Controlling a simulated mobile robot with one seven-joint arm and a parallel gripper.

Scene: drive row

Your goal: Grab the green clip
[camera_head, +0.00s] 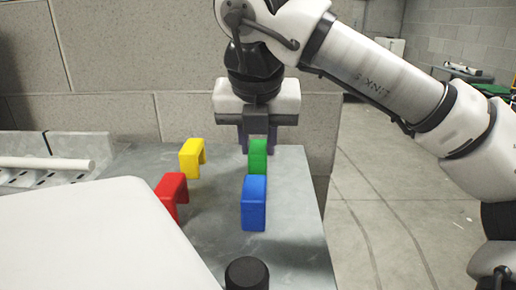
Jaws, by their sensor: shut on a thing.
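The green clip (257,160) stands on the grey table behind the blue clip, which hides its lower part. My gripper (257,138) reaches down from above and behind it, with its fingers at the clip's upper part. The gripper is shut on the green clip. The far finger contact is partly hidden by the clip, and I cannot tell whether the clip is lifted off the table.
A blue clip (254,203) stands just in front of the green one. A yellow clip (192,158) and a red clip (171,195) stand to the left on the table (215,225). A block wall (110,110) rises behind. Open floor (375,210) lies to the right.

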